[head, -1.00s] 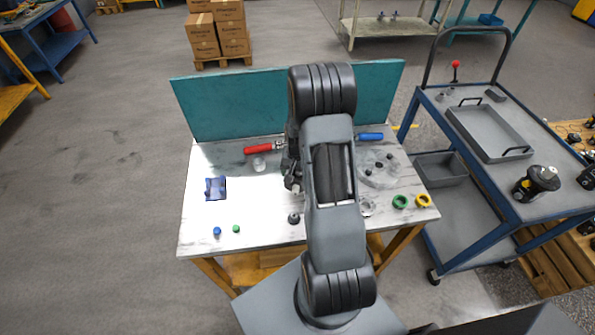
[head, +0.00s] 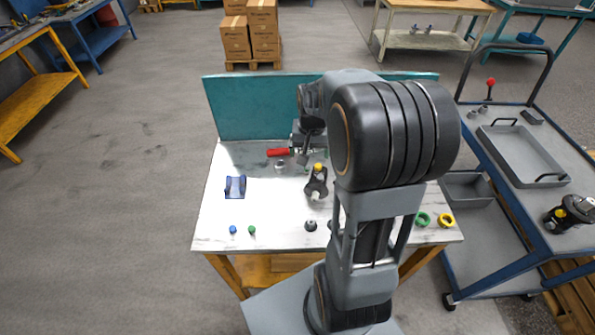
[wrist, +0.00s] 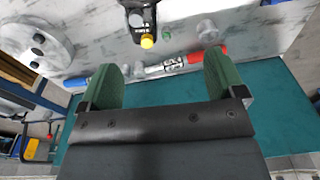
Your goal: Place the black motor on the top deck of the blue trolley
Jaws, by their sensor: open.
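A small black motor-like part (head: 317,185) with a yellow top stands near the middle of the worktable (head: 285,225). It also shows at the top of the wrist view (wrist: 141,18). A larger black motor-like unit (head: 570,214) stands on the top deck of the blue trolley (head: 560,246), near its front edge. My gripper (wrist: 163,82) is open with two green pads and nothing between them. It is over the back of the table, apart from the part with the yellow top. In the head view my arm partly hides the gripper.
A grey tray (head: 516,160) takes up much of the trolley's deck. A teal panel (head: 250,108) rises along the table's back edge. A red-handled tool (head: 278,152), a blue holder (head: 235,187), a green ring (head: 422,219) and a yellow ring (head: 446,220) lie on the table.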

